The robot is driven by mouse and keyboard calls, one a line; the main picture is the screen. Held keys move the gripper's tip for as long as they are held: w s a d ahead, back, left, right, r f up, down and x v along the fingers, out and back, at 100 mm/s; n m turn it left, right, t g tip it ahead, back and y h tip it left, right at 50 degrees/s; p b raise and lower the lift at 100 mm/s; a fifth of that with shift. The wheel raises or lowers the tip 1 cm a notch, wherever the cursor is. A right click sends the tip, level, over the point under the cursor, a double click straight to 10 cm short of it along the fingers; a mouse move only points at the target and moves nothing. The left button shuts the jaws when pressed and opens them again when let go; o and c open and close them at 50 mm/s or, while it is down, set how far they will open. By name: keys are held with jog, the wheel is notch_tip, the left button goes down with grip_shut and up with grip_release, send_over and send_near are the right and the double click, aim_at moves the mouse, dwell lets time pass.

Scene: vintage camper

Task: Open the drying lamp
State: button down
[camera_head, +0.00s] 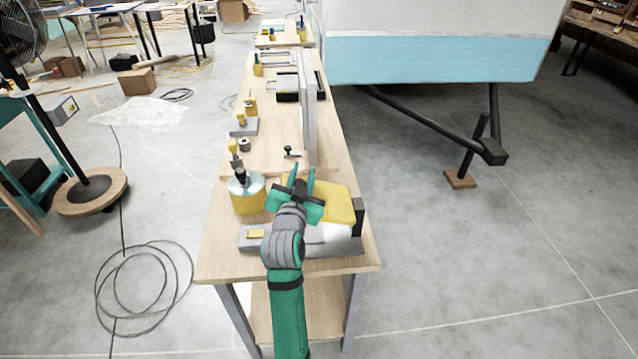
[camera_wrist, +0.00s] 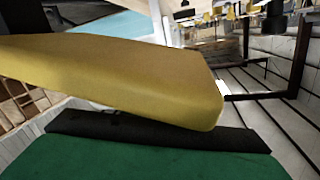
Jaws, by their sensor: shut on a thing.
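The drying lamp has a yellow lid (camera_head: 338,205) over a grey and white base (camera_head: 345,244), at the near end of the workbench. A pale gap shows between lid and base in the head view. My green gripper (camera_head: 303,179) is at the lid's left edge and is shut on it. In the wrist view the yellow lid (camera_wrist: 120,75) crosses the picture close up, sloping, just beyond a black bar and green part of my gripper. The contact between fingers and lid is hidden.
A yellow tin (camera_head: 246,196) with a silver top stands close on the left of my gripper. Small tools and a tall grey panel (camera_head: 307,110) stand farther along the workbench (camera_head: 220,250). A blue and white camper (camera_head: 430,50) is beyond on the right.

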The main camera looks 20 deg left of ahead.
jog(key=d+r+m, duration=0.1)
jog(key=w+d+r+m, duration=0.1)
jog(key=d+r, duration=0.1)
jog(key=d+r+m+g, duration=0.1)
jog(key=r+m, duration=0.1)
jog(key=shift+w+d+r, duration=0.1)
jog(key=shift+w+d, duration=0.05)
jog(key=shift+w, duration=0.2)
jog(key=w+d+r+m+g+y, duration=0.1)
jog(key=w+d+r+m, duration=0.1)
jog(key=d+m, duration=0.3)
jog(key=shift+w+d+r+y, duration=0.4)
jog(key=shift+w+d, duration=0.1)
jog(key=shift+d, duration=0.8)
jog(key=shift+m, duration=0.3)
jog(key=c, duration=1.7)
grip_release()
jog(key=o, duration=0.3)
jog(key=v, duration=1.1)
